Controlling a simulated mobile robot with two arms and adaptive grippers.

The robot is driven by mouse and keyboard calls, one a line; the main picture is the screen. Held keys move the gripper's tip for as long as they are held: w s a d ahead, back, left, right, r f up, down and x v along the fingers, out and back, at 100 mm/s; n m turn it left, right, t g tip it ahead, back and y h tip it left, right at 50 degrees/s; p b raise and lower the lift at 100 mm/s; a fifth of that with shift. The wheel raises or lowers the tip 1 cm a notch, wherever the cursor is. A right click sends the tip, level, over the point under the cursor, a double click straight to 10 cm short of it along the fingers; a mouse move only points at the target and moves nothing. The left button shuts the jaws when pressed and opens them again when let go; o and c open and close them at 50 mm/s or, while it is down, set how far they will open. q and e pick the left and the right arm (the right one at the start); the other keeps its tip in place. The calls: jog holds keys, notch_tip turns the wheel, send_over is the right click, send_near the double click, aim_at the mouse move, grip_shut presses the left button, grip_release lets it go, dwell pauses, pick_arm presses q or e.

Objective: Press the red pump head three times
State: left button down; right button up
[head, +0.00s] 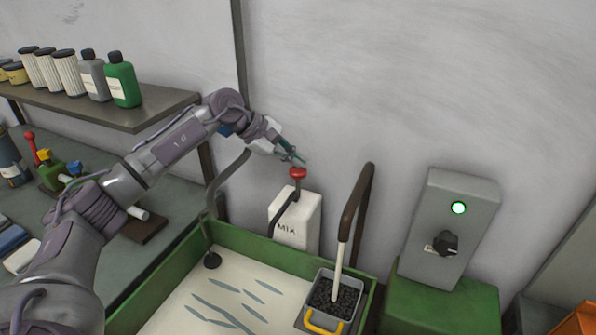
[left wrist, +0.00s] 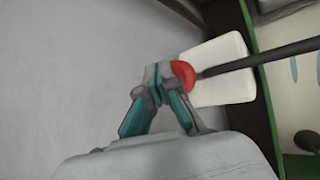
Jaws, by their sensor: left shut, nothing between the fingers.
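The red pump head (head: 298,173) sits on top of a white container marked "MIX" (head: 296,222), which stands against the wall behind the green-edged tray. My left gripper (head: 301,161) is shut and empty, with its fingertips just above the pump head in the head view. In the left wrist view the shut fingertips (left wrist: 158,72) lie beside the red pump head (left wrist: 184,75) and partly cover it. I cannot tell whether they touch it. The white container (left wrist: 225,72) shows behind. My right gripper is not in view.
A green tray (head: 262,249) with a pale floor lies in front of the container. A small bin of dark granules (head: 333,297) and a brown curved handle (head: 357,200) stand to the right. A grey control box (head: 450,225) with a lit green button is farther right. A bottle shelf (head: 125,115) is at left.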

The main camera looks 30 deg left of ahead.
aim_at(295, 171)
pick_arm(q)
jog(key=shift+s+f+b, duration=0.1)
jog(key=shift+f+b, duration=0.5)
jog(key=shift+f, duration=0.15)
dwell(0.8)
jog(key=shift+s+d+f+b, duration=0.15)
jog(key=shift+f+b, duration=0.4)
jog(key=shift+f, duration=0.3)
dwell(0.6)
jog(key=shift+r, duration=0.15)
jog(key=shift+w+a+r+p, duration=0.15)
jog(key=shift+r+p, duration=0.1)
jog(key=shift+r, duration=0.25)
jog(key=shift+w+a+r+p, duration=0.1)
jog(key=shift+a+r+p, duration=0.15)
jog(key=shift+r, duration=0.3)
jog(key=shift+w+a+r+p, duration=0.15)
jog(key=shift+r+p, duration=0.15)
jog(key=shift+r, duration=0.2)
jog(key=shift+d+r, duration=0.1)
jog(key=shift+r, duration=0.1)
jog(key=shift+d+r+p, duration=0.1)
jog(key=shift+r+p, duration=1.35)
jog(key=shift+r, duration=1.05)
jog(key=shift+f, duration=0.1)
